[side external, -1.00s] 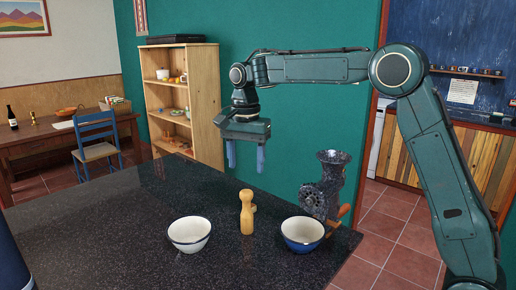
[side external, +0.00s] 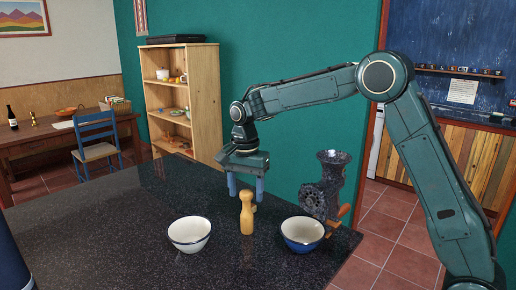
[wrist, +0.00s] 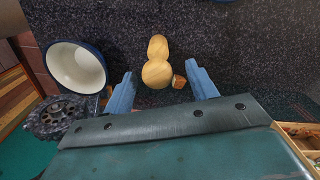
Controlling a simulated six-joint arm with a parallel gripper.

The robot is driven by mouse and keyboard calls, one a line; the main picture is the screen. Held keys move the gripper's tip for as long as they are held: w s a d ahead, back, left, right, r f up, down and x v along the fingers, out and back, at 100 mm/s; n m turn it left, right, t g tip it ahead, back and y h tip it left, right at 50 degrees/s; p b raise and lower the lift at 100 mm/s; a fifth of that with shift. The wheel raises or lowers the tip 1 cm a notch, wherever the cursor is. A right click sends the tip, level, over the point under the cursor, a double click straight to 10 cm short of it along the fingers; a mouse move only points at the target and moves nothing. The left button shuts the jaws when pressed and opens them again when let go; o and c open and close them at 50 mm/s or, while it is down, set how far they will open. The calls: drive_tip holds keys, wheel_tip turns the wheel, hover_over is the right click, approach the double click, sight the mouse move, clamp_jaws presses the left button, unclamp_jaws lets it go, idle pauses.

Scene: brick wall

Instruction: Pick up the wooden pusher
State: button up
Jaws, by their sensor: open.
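The wooden pusher (side external: 246,213) stands upright on the dark speckled counter between two bowls. It also shows in the wrist view (wrist: 156,63), seen from above, just beyond the fingertips and between their lines. A small brown-ended piece (wrist: 179,81) shows beside it. My gripper (side external: 246,196) is open and empty, pointing down, with its blue fingers close to the upper part of the pusher in the side view. I cannot tell if a finger touches the pusher.
A white bowl (side external: 189,235) stands left of the pusher and a blue-sided bowl (side external: 302,234) stands right of it. A dark speckled grinder (side external: 325,190) with a wooden-handled crank stands behind the right bowl. The counter (side external: 110,230) is clear at the left.

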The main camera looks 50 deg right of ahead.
sight(247, 213)
drive_tip(key=shift+f, duration=0.25)
drive_tip(key=shift+s+a+f, duration=0.1)
drive_tip(key=shift+s+f, duration=0.05)
drive_tip(key=shift+f, duration=2.45)
drive_tip(key=c, duration=1.2)
